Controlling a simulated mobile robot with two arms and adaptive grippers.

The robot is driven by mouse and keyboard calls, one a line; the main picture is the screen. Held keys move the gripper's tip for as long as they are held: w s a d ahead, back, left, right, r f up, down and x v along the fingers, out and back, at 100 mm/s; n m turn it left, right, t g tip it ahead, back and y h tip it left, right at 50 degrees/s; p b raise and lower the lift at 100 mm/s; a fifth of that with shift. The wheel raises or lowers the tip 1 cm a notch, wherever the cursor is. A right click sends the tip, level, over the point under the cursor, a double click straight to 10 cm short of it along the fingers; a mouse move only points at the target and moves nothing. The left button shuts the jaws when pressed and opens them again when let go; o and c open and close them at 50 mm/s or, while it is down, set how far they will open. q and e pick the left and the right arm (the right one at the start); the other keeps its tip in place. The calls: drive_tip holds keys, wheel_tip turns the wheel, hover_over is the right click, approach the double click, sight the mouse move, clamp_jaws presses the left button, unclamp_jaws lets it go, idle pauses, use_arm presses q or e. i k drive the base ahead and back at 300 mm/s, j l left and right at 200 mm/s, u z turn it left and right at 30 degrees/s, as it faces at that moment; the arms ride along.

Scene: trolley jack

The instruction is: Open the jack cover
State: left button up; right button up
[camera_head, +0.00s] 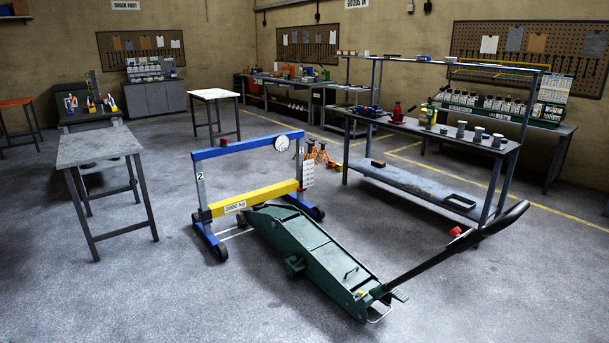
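A green trolley jack (298,266) stands on the grey floor in the front middle of the head view. Its cover (318,252), the long flat top panel, appears to lie closed on the body. A long black handle (452,247) rises from the jack's near end towards the upper right, with a small red part (456,231) on it. The jack's far end reaches the yellow beam of a blue frame, and the exact contact there cannot be told. Neither of my grippers is in view.
The blue wheeled frame (200,188) with a yellow beam (255,198) and round gauge stands behind the jack. A grey table (97,146) is at left. A shelved workbench (425,127) stands at right, partly behind the handle. The floor in front and left of the jack is clear.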

sight(341, 265)
drive_tip(key=i+z, duration=0.1)
drive_tip(key=i, duration=0.4)
drive_tip(key=i+j+z, duration=0.1)
drive_tip(key=i, duration=0.4)
drive_tip(key=i+j+z, duration=0.1)
drive_tip(key=i, duration=0.45)
drive_tip(key=i+j+z, duration=0.1)
drive_tip(key=i, duration=0.4)
drive_tip(key=j, duration=0.1)
